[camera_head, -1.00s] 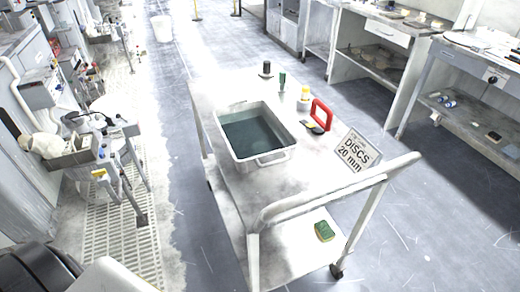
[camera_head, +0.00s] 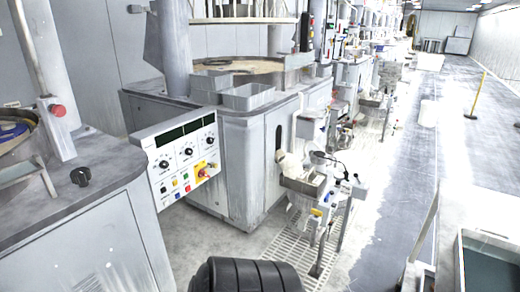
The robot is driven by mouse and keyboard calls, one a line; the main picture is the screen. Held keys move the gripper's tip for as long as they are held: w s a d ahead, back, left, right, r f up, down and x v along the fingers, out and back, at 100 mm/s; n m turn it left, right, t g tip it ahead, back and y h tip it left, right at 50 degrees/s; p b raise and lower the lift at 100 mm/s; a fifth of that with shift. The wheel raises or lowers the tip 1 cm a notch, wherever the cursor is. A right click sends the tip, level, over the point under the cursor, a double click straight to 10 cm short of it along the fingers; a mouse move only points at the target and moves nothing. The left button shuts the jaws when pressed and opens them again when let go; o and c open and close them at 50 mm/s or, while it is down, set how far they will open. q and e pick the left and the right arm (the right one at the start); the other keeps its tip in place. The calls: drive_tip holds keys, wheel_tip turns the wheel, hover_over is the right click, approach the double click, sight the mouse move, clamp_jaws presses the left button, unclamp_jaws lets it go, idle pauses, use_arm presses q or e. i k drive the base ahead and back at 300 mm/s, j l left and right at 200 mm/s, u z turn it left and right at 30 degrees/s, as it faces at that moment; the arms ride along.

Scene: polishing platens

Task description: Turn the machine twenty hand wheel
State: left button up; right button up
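No hand wheel can be made out for certain, and no machine number is readable. A large grey polishing machine (camera_head: 235,140) with a round platen (camera_head: 236,66) stands in the middle. A control panel (camera_head: 183,158) with dark displays, dials and coloured buttons projects at its left front. A second machine (camera_head: 85,225) fills the left side, with a small black knob (camera_head: 80,176) on its top and a red button (camera_head: 57,110) on a post. Neither of my grippers is in view; a black ribbed part of mine shows at the bottom.
A sink-like stand (camera_head: 302,180) with fittings stands right of the middle machine on a floor grating (camera_head: 290,248). A trolley with a dark-filled tray (camera_head: 488,268) is at the lower right. The aisle (camera_head: 410,150) beyond is mostly clear, with a white bin (camera_head: 428,113).

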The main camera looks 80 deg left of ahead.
sight(80, 177)
drive_tip(key=u, duration=3.9)
